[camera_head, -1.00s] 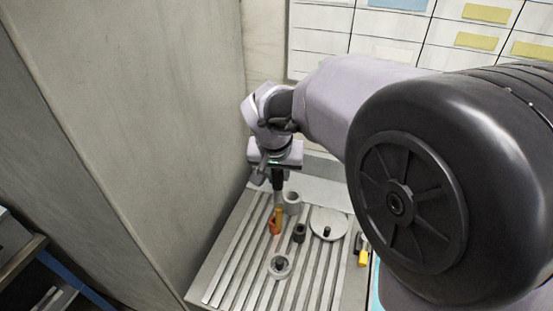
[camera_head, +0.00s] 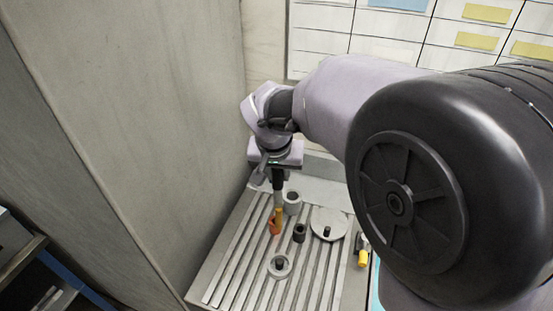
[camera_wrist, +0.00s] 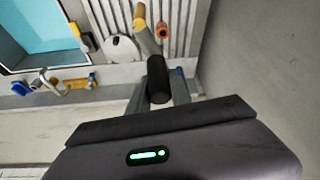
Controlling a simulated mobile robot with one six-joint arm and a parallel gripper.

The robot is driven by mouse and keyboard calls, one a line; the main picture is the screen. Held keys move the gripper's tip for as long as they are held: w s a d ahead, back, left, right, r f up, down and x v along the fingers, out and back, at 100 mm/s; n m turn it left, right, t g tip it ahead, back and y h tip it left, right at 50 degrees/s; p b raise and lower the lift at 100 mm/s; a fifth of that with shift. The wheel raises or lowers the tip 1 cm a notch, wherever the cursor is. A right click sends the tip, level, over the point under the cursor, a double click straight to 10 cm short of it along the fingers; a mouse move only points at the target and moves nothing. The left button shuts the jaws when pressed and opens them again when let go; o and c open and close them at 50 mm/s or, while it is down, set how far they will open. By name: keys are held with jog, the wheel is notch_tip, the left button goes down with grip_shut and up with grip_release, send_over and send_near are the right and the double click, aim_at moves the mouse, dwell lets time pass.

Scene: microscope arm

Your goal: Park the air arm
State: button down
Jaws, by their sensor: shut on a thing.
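My gripper (camera_head: 278,182) points down over the back left of a grey slotted bench plate (camera_head: 225,276). In the wrist view its fingers (camera_wrist: 158,92) are shut on the black end of a rod, seemingly the air arm (camera_wrist: 147,42). The rod has a grey shaft and a yellow end. In the head view the shaft (camera_head: 277,200) runs down to the yellow part beside an orange upright piece (camera_head: 274,227). I cannot tell whether the yellow end touches the orange piece. The orange piece also shows in the wrist view (camera_wrist: 162,31).
A grey ring-shaped holder (camera_head: 292,203), a dark cylinder (camera_head: 299,233), a white disc (camera_head: 329,222) and a round base with a dark post (camera_head: 279,267) stand on the plate. A yellow-handled tool (camera_head: 362,257) is at its right edge. A tall grey wall (camera_head: 150,130) is close on the left.

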jog(key=shift+a, duration=0.1)
jog(key=w+a+m+h, duration=0.1)
jog(key=a+m, duration=0.3)
jog(key=a, duration=0.8)
jog(key=shift+w+a+r+m+g+h, duration=0.15)
jog(key=shift+w+m+g+h, duration=0.15)
jog(key=shift+w, duration=0.5)
jog(key=c, duration=1.4)
grip_release()
jog(key=shift+c, duration=0.2)
jog(key=shift+o, duration=1.4)
jog(key=shift+w+a, duration=0.1)
jog(key=shift+a, duration=0.25)
jog(key=shift+d, duration=0.15)
